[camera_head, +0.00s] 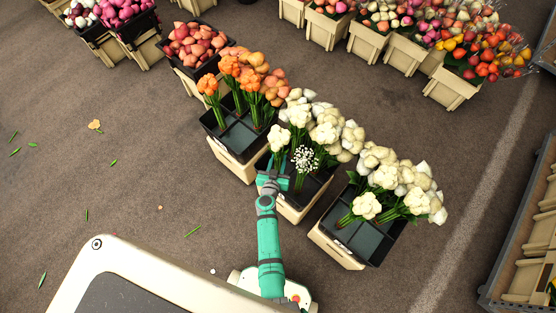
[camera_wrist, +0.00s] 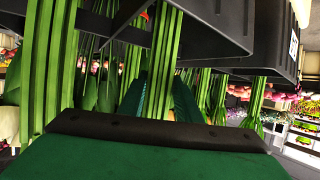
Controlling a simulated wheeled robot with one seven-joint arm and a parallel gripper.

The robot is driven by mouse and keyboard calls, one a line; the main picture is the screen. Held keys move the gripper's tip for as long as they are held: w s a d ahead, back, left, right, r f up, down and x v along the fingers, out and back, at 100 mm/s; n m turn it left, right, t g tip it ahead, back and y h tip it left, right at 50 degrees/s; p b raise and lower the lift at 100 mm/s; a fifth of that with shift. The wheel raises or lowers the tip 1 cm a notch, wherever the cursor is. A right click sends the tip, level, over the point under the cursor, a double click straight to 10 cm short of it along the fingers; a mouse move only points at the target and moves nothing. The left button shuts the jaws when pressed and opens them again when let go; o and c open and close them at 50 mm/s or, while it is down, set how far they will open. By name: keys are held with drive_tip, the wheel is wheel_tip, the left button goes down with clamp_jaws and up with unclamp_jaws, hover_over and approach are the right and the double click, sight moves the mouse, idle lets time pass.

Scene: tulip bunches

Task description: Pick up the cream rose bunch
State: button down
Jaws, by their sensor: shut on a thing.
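Cream flower bunches stand in the middle crate (camera_head: 318,198), a black bin with a cream base. The cream rose bunch (camera_head: 278,139) at its left front has green stems running down to my gripper (camera_head: 275,181). My gripper is shut at these stems, low at the crate's near left side; the closing point itself is hidden. A spray of tiny white flowers (camera_head: 304,158) stands just right of it. In the wrist view, thick green stems (camera_wrist: 50,65) and dark crate walls (camera_wrist: 270,35) appear upside down behind my gripper's dark green body; the blooms of the bunch are not clear there.
A crate with orange bunches (camera_head: 238,78) stands close on the left, and another crate with cream bunches (camera_head: 372,244) close on the right. More flower crates (camera_head: 452,90) line the back. A metal rack (camera_head: 497,270) is at the right edge. Open pavement (camera_head: 120,190) lies left.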

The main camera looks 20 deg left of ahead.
sight(279, 134)
wheel_tip(279, 134, up, 28)
drive_tip(key=shift+f, duration=0.1)
idle(1.0)
idle(0.3)
